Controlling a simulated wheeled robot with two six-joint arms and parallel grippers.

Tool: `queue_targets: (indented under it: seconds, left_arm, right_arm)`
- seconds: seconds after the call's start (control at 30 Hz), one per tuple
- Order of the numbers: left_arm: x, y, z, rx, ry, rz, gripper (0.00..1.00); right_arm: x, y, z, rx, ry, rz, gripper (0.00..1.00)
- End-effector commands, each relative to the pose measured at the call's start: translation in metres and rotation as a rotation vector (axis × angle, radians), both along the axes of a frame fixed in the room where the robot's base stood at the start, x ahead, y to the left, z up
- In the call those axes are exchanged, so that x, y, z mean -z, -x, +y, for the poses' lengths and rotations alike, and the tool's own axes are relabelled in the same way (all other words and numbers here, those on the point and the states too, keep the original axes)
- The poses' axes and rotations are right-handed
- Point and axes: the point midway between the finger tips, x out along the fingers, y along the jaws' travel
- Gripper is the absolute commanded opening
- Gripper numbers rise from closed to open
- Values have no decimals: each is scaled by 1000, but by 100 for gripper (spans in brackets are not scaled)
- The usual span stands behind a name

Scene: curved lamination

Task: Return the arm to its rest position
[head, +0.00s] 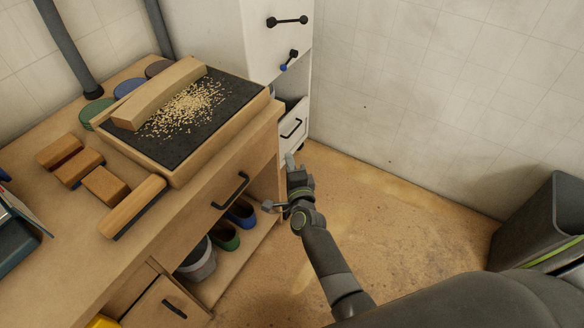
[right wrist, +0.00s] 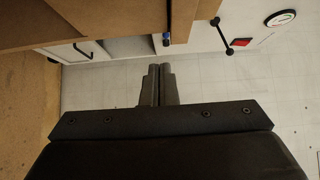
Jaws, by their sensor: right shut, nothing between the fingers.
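My right arm comes in from the lower right of the head view and reaches up beside the workbench. Its gripper (head: 291,162) is over the floor, just right of the bench's corner and in front of the white cabinet. In the right wrist view its two fingers (right wrist: 157,84) lie close together, shut with nothing between them. It appears apart from the bench and the cabinet. My left gripper is in neither view.
The wooden workbench (head: 120,265) fills the left, with a black board (head: 205,105) holding a wooden strip and scattered crumbs. Several wooden blocks (head: 105,185) lie before it. A white cabinet (head: 270,50) stands behind. A dark bin (head: 540,220) stands right; open floor (head: 400,215) lies between.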

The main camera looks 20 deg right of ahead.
Motion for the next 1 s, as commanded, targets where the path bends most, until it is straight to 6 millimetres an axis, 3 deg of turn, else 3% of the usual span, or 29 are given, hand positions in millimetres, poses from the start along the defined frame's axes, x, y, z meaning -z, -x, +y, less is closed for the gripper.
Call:
queue_targets:
  seconds: [0.2, 0.47, 0.57, 0.67, 0.77, 0.9, 1.0]
  left_arm:
    - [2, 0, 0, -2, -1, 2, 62]
    - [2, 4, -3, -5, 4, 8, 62]
    - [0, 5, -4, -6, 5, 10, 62]
    - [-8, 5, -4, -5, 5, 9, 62]
    - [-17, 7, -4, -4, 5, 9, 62]
    - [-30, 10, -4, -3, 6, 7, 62]
    - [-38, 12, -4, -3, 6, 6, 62]
  right_arm:
    - [1, 16, 1, 0, -1, 0, 0]
    - [0, 19, 2, 0, 1, 1, 0]
    - [12, 23, 1, -9, 34, 34, 0]
    - [45, 38, -2, -41, 144, 134, 0]
    - [102, 70, -9, -109, 320, 296, 0]
    - [184, 139, -26, -250, 584, 543, 0]
    - [232, 198, -42, -372, 748, 703, 0]
